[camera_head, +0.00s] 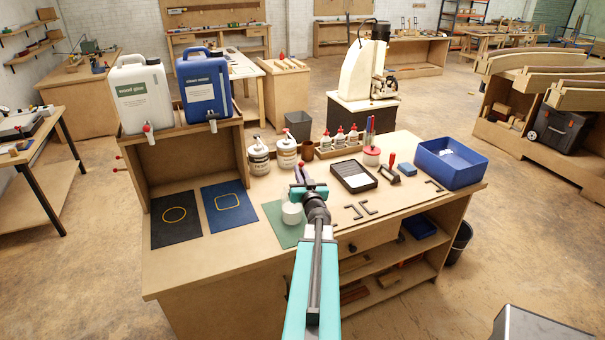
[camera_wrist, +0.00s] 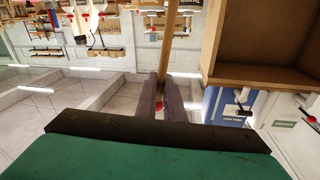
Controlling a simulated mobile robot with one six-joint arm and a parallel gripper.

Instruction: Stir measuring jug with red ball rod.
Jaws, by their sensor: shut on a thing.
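A whitish cup-like vessel (camera_head: 292,213), which looks like the measuring jug, stands on the green mat (camera_head: 272,212) on the bench. My gripper (camera_head: 299,174) is above and just behind it in the head view. In the wrist view my gripper (camera_wrist: 166,76) is shut on a wooden rod (camera_wrist: 170,35), which runs between the two dark fingers. A red spot, likely its ball, shows between the fingers there and at the fingertips in the head view. The rod's other end is out of sight, so I cannot tell whether it is in the jug.
A wooden stand (camera_head: 195,163) holds a white jug (camera_head: 140,92) and a blue jug (camera_head: 204,85). Black and blue mats lie before it. Two tubs, bottles, a black tray (camera_head: 353,176) and a blue bin (camera_head: 450,163) stand behind and right. The bench's front right has small dark brackets.

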